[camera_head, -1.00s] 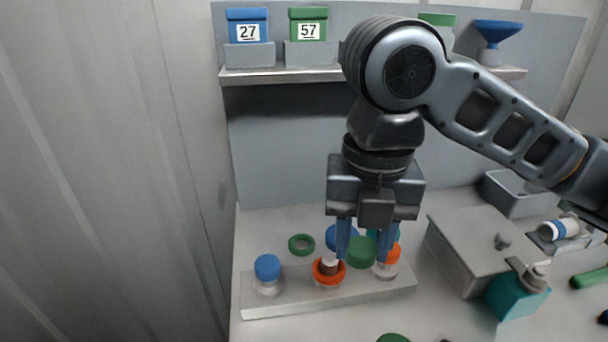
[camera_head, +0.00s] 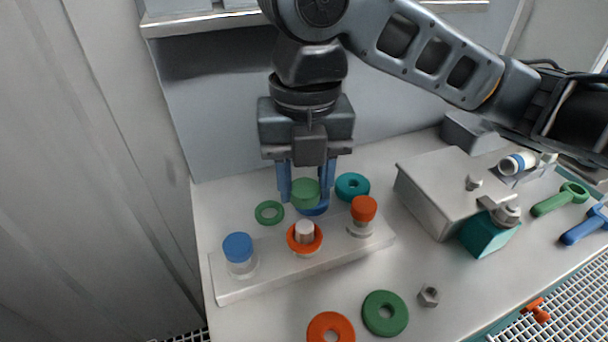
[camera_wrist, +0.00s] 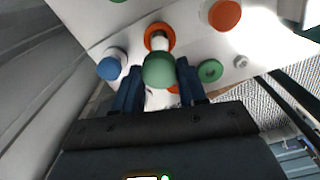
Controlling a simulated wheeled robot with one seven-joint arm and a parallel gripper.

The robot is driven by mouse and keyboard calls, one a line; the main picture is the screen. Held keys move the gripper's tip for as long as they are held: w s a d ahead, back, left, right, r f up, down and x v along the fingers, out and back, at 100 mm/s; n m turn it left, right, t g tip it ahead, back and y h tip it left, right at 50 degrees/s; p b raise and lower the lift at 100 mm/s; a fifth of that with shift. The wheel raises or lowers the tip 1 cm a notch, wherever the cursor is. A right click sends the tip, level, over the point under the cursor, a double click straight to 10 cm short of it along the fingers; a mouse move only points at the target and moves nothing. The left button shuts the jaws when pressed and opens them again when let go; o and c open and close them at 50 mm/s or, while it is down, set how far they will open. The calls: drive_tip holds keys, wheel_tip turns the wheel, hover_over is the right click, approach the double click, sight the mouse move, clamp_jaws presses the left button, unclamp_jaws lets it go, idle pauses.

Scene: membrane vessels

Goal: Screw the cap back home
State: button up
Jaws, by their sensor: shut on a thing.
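My gripper (camera_head: 306,200) points down and is shut on a green cap (camera_head: 305,190). The cap also shows between the fingers in the wrist view (camera_wrist: 158,70). In the head view, it appears above and behind the middle vessel (camera_head: 304,242), apart from it. That vessel stands in a pale rack (camera_head: 275,277), with an orange ring around its top and a pale pinkish plug standing up in the middle. Its mouth under the plug is hidden. A blue-capped vessel (camera_head: 239,253) stands left of it and an orange-capped vessel (camera_head: 362,215) right.
Behind the rack lie a green ring (camera_head: 269,212), a teal ring (camera_head: 352,186) and a partly hidden blue ring (camera_head: 314,210). In front lie an orange ring (camera_head: 330,320), a green ring (camera_head: 385,314) and a nut (camera_head: 428,296). A grey box (camera_head: 445,185) stands right.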

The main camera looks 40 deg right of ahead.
sight(305, 228)
drive_tip(key=shift+f+b, duration=2.8)
drive_tip(key=shift+f, duration=0.8)
drive_tip(key=m+p, duration=0.2)
drive_tip(key=m, duration=0.1)
drive_tip(key=shift+s+r, duration=0.1)
drive_tip(key=shift+r, duration=0.15)
drive_tip(key=m+p, duration=0.4)
drive_tip(key=m, duration=0.2)
drive_tip(key=m+p, duration=0.4)
drive_tip(key=m, duration=0.2)
drive_tip(key=shift+s+a+m+p, duration=0.1)
drive_tip(key=shift+m+p, duration=0.2)
drive_tip(key=shift+m, duration=0.1)
drive_tip(key=m+p, duration=0.2)
drive_tip(key=m, duration=0.1)
drive_tip(key=shift+f, duration=0.1)
drive_tip(key=shift+c, duration=0.4)
drive_tip(key=shift+m+p, duration=0.3)
drive_tip(key=shift+m, duration=0.1)
drive_tip(key=shift+f, duration=0.25)
drive_tip(key=shift+c, duration=0.4)
